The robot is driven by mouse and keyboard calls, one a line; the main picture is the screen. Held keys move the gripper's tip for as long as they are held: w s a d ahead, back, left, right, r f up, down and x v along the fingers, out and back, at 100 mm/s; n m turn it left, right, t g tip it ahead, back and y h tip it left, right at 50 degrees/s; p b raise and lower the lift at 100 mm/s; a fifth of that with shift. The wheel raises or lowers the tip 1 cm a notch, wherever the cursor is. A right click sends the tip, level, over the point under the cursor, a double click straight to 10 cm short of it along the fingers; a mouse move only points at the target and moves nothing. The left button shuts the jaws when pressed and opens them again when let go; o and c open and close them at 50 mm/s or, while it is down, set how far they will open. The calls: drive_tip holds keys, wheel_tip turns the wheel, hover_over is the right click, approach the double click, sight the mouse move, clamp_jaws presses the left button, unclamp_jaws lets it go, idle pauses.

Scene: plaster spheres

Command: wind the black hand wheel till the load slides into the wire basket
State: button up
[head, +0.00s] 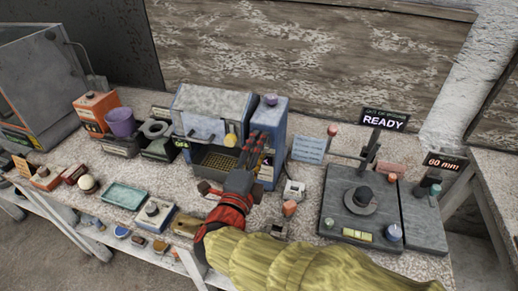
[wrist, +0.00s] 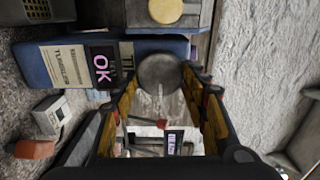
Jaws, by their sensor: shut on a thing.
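The black hand wheel (wrist: 159,79) shows in the wrist view as a dark round disc at the side of a blue housing. My gripper (wrist: 165,82) has a finger on each side of it and is shut on it. In the head view my gripper (head: 258,143) reaches up to the front of the blue housing (head: 269,120) and hides the wheel. The wire basket (head: 217,162) sits in the open front of the grey machine, left of my gripper. Part of a mesh also shows at the top left of the wrist view. I cannot make out the load.
The blue housing's small screen (wrist: 101,67) reads OK. A yellow round knob (head: 231,140) is on the grey machine (head: 213,103), close to my gripper. A small white box (head: 294,190) and an orange-topped piece (head: 290,208) stand near my wrist. A dark press plate (head: 345,220) is at right.

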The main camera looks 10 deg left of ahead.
drive_tip(key=m, duration=1.2)
drive_tip(key=shift+a+f, duration=0.1)
drive_tip(key=shift+f, duration=0.25)
idle(0.4)
drive_tip(key=o, duration=0.8)
drive_tip(key=shift+o, duration=0.2)
drive_tip(key=s+a, duration=0.1)
drive_tip(key=s, duration=1.1)
